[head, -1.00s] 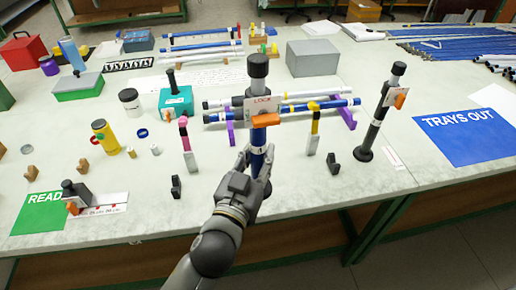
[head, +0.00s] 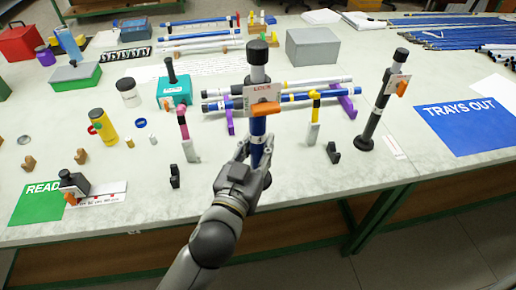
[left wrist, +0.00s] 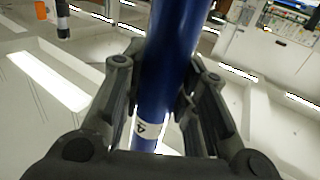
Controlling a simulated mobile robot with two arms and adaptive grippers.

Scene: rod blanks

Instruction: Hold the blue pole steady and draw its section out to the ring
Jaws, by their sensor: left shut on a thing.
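The blue pole (head: 258,126) stands upright at the middle of the table, with a white tag (head: 277,95) reading LOCK and an orange lever (head: 265,108) at its collar. Above the collar a short grey section (head: 259,74) shows, topped by a black cap (head: 257,52). I cannot make out a ring on it. My left gripper (head: 254,150) is shut on the blue pole below the lever. In the left wrist view my fingers (left wrist: 165,72) stand on both sides of the blue tube (left wrist: 172,50). The pole's foot is hidden behind my gripper. My right gripper is not in view.
A black pole (head: 378,115) with an orange lever stands at the right. Blue and white rods lie on purple stands (head: 346,110) behind. A pink-topped post (head: 187,145) and a yellow-topped post (head: 314,120) flank my gripper. The blue TRAYS OUT mat (head: 470,126) is at right.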

